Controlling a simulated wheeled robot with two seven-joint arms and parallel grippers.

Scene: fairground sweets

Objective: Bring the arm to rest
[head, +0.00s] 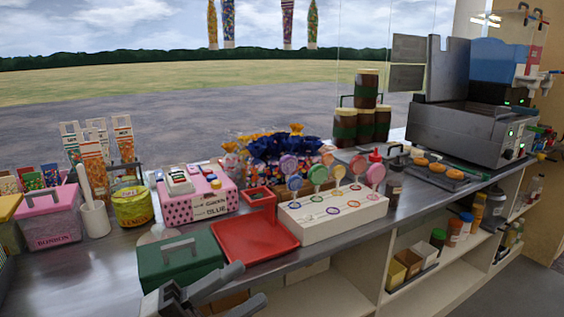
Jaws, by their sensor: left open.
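My left gripper (252,283) is at the bottom of the head view, in front of the counter's near edge. Its two dark grey fingers point right and stand apart, with nothing visible between them. It is just below the green box with a grey handle (180,262) and the red tray (250,240) in the picture; I cannot tell whether it touches the shelf front. Only the gripper and a bit of my left arm show. My right gripper is not in view.
The metal counter (90,268) holds a white lollipop stand (335,215), a pink dotted box (200,200), a yellow tin (132,206), a pink bonbon box (52,215) and a fryer (470,125). Open shelves (385,262) with jars lie below. Floor at the lower right is clear.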

